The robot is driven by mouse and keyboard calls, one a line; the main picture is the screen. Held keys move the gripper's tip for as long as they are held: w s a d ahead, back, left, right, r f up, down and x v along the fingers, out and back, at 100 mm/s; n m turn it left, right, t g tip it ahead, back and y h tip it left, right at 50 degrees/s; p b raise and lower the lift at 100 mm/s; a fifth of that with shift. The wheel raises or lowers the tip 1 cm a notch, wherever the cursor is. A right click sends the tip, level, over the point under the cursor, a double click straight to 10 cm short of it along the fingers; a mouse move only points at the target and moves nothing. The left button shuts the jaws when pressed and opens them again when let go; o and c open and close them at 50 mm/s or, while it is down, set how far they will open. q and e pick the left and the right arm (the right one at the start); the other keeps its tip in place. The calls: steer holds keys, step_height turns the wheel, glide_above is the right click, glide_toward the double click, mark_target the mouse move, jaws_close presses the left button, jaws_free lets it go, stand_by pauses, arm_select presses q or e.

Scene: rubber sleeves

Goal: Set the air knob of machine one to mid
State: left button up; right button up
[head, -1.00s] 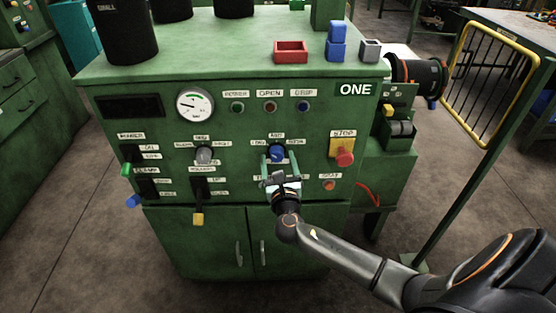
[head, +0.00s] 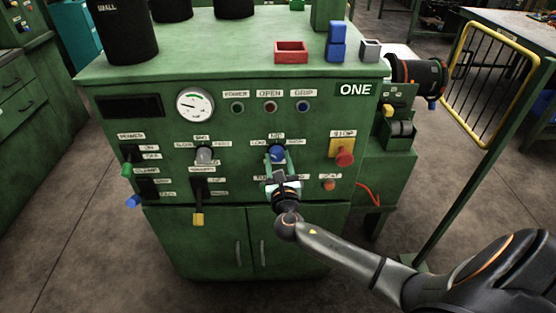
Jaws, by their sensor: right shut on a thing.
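Machine one (head: 313,126) is the green cabinet marked ONE. Its blue air knob (head: 277,152) sits on the front panel, under labels that seem to read LOW, MID and HIGH. My right gripper (head: 278,160) reaches up to the knob from below, its fingers on either side of it, shut on it. The fingers hide part of the knob, and I cannot make out where its pointer stands. My left gripper is not in the head view.
A grey knob (head: 204,155) is to the left on the panel. A red stop button (head: 344,157) on a yellow plate is close on the right. Small levers line the left edge.

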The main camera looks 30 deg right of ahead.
steer(key=shift+f, duration=0.1)
jaws_close()
steer(key=m+b, duration=0.3)
steer(key=m, duration=0.2)
steer(key=shift+f+b, duration=0.15)
steer(key=shift+b, duration=0.15)
steer(key=shift+m+h+b, duration=0.3)
steer(key=shift+m+b, duration=0.3)
steer(key=shift+m, duration=0.7)
steer(key=shift+m+b, duration=0.6)
steer(key=shift+m+t+b, duration=0.3)
steer(key=shift+m+b, duration=0.05)
steer(key=shift+m, duration=0.35)
steer(key=shift+r, duration=0.2)
